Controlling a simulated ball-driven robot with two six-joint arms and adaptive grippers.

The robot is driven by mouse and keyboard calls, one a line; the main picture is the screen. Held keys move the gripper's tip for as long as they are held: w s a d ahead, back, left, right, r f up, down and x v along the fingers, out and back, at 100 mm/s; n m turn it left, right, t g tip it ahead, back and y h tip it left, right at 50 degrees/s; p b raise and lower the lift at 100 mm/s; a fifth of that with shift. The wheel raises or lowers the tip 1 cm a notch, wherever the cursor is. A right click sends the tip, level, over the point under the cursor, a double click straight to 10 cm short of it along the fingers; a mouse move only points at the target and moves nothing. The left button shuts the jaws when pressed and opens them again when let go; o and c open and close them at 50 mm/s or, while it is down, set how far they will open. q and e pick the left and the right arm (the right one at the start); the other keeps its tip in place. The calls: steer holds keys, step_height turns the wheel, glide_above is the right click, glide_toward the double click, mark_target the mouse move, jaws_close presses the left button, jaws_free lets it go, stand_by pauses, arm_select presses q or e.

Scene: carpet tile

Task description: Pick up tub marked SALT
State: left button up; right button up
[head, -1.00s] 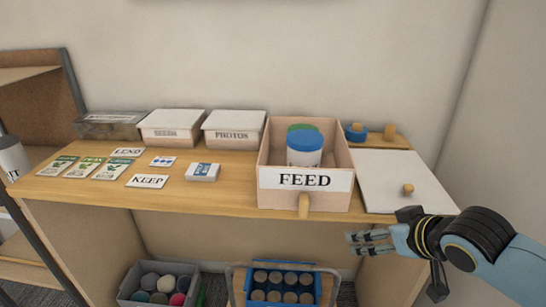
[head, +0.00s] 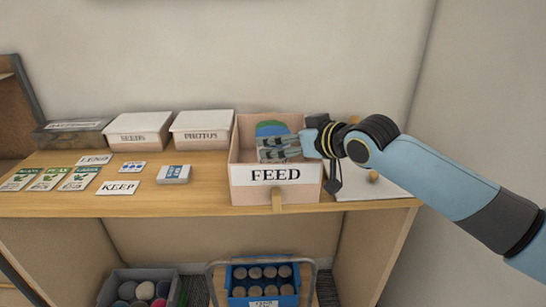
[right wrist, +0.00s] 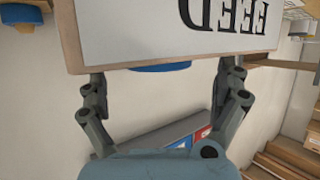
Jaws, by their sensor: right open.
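A tub with a blue lid (head: 270,128) stands inside the open box labelled FEED (head: 235,170). My right gripper hides its body, and I cannot read its label now. My right gripper (head: 265,150) reaches in from the right over the box, in front of the tub. In the right wrist view, upside down, its two fingers (right wrist: 163,76) are spread and empty. A strip of the blue lid (right wrist: 160,67) shows between them past the box edge. No readable SALT marking shows. My left gripper is out of view.
Lidded boxes (head: 139,122) stand at the back left. Cards, including KEEP (head: 118,188), lie on the shelf top (head: 215,203). A white panel (head: 385,190) lies right of the FEED box. Below are a blue crate (head: 265,302) of jars and a grey bin (head: 110,290).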

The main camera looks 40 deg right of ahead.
steer(key=x, duration=0.4)
steer(key=shift+w+r, duration=0.1)
steer(key=shift+d, duration=0.1)
steer(key=c, duration=1.6)
steer(key=shift+r, duration=0.15)
steer(key=shift+c, duration=0.7)
